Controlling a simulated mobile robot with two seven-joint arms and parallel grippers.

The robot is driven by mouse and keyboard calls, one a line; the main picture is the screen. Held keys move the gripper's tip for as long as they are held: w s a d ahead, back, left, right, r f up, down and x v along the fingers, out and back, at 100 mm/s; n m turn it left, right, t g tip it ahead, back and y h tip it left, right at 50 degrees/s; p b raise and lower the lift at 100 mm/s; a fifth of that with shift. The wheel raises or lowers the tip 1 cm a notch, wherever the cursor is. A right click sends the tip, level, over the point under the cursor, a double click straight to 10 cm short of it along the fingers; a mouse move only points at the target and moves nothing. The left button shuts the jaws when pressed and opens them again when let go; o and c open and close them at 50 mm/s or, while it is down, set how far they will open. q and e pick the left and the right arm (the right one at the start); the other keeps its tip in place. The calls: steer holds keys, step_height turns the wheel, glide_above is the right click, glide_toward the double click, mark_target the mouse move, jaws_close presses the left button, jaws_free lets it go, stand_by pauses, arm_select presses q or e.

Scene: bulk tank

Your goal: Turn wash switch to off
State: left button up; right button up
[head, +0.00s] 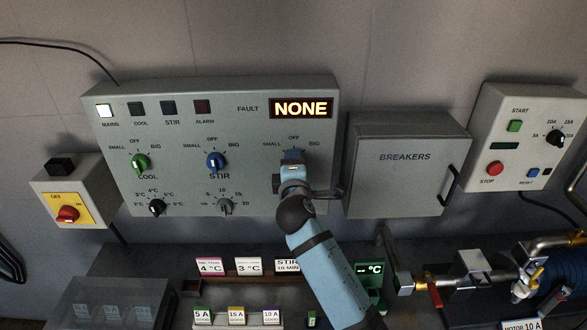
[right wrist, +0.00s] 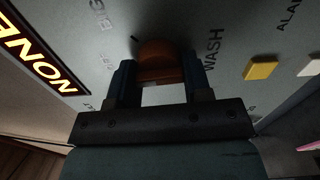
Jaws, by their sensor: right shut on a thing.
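The wash switch is an orange-brown knob (right wrist: 157,52) on the grey control panel (head: 120,180), beside the WASH lettering in the right wrist view. In the head view my right gripper (head: 292,160) covers the knob, below the small, off and big marks. In the right wrist view the two fingers of my right gripper (right wrist: 160,75) stand on either side of the knob, and the gripper is shut on it. I cannot tell which mark the knob points to. My left gripper is not in view.
The green cool knob (head: 140,162) and blue stir knob (head: 216,161) sit to the left on the same panel. The fault display (head: 301,108) reads NONE. The breakers box (head: 405,170) stands close to the right of my arm. Cards and boxes fill the bench below.

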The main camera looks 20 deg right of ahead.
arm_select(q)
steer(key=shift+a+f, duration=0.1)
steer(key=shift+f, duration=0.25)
arm_select(e)
steer(key=shift+m, duration=0.3)
steer(key=o, duration=0.9)
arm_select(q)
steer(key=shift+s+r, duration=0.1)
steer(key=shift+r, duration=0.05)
